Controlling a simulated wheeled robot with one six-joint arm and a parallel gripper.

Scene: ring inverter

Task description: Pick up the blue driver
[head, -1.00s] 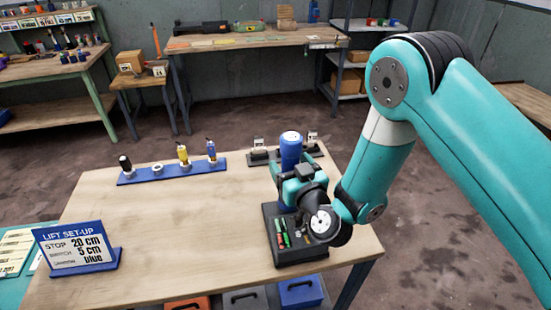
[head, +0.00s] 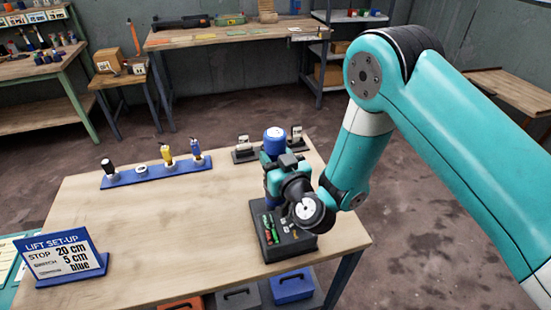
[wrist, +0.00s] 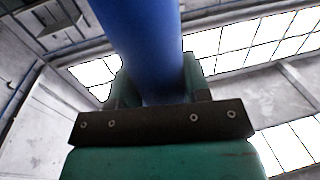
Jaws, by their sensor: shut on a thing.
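My gripper (head: 274,165) is shut on a thick upright blue cylinder with a pale mark on top (head: 274,138), above the right side of the table. In the wrist view the same blue cylinder (wrist: 145,45) rises between my two green fingers. My gripper hides its lower part, so I cannot tell whether it touches the black tray below. A small blue driver (head: 195,149) stands upright at the right end of a blue rack (head: 155,175), apart from my gripper. A yellow driver (head: 167,154) and a black one (head: 107,166) stand in the same rack.
A black tray (head: 268,252) with small red and green parts lies under my gripper. Dark stands (head: 244,155) are just behind the cylinder. A lift set-up sign (head: 62,257) stands front left. The wooden tabletop's middle (head: 180,220) is clear.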

